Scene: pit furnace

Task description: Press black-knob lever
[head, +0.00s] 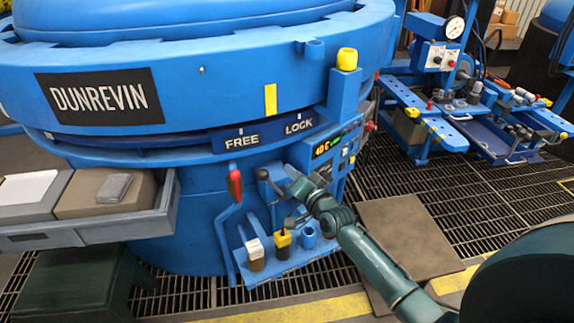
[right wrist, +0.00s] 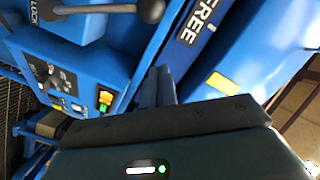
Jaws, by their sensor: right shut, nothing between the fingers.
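The black-knob lever (head: 262,174) stands on the front of the blue furnace, below the FREE and LOCK labels. In the right wrist view its dark round knob (right wrist: 150,9) and grey rod show at the top edge. My right gripper (head: 291,173) is shut and empty, just right of the knob in the head view. In the right wrist view its dark fingers (right wrist: 158,86) are together, below the knob in the picture and apart from it. The lever's lower end is partly hidden in the head view. My left gripper is not in view.
A red-handled lever (head: 235,186) stands just left. Below are a white-topped post (head: 255,254), a yellow-topped post (head: 282,241) and a blue cup (head: 309,237). A lit display panel (head: 335,142) is close on the right. A grey tray (head: 90,234) juts out at left.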

